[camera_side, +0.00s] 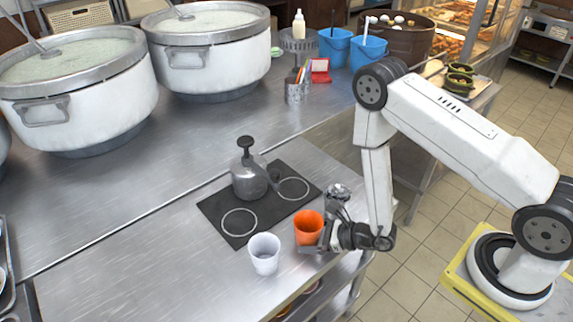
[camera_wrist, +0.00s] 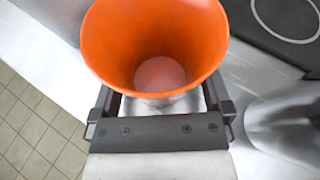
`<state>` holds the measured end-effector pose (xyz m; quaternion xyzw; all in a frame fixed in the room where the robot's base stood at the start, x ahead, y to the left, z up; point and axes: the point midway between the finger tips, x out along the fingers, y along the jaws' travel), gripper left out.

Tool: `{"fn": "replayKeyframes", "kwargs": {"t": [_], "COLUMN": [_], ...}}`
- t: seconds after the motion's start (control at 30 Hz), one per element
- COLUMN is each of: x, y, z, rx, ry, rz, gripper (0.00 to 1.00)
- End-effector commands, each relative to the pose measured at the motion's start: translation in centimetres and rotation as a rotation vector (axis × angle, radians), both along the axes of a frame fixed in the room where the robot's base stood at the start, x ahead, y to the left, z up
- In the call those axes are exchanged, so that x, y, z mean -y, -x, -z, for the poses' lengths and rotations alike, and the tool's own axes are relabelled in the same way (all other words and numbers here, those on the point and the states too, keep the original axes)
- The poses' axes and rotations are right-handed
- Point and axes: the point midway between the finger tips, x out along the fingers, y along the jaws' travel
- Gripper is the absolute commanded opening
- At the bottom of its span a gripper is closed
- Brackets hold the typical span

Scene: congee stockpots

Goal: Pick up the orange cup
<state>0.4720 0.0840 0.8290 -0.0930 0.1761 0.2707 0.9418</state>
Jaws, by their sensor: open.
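The orange cup (camera_side: 308,228) stands upright on the steel counter, beside the dark mat's near right edge. It fills the upper middle of the wrist view (camera_wrist: 153,45), with its empty inside showing. My gripper (camera_side: 318,232) is low at the cup's right side in the side view. In the wrist view, my open gripper (camera_wrist: 160,106) has one finger on each side of the cup's lower part. The cup hides parts of the fingers, and I cannot tell whether they touch it.
A white cup (camera_side: 264,254) stands left of the orange cup. A grey pump pot (camera_side: 249,180) stands on the dark mat (camera_side: 268,204), which has white rings. Large stockpots (camera_side: 205,50) stand at the back left. The counter's front left is clear.

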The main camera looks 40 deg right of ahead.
Motion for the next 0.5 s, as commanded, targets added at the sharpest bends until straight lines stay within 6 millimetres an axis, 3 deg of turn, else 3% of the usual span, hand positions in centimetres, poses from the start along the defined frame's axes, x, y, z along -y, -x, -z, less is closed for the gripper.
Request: {"fn": "replayKeyframes", "kwargs": {"t": [0.27,0.5], "x": [0.02,0.01], "y": [0.01,0.0], "z": [-0.02,-0.04], "rx": [0.0,0.001], "ry": [0.0,-0.001], "rz": [0.0,0.0], "gripper": [1.0,0.33]}}
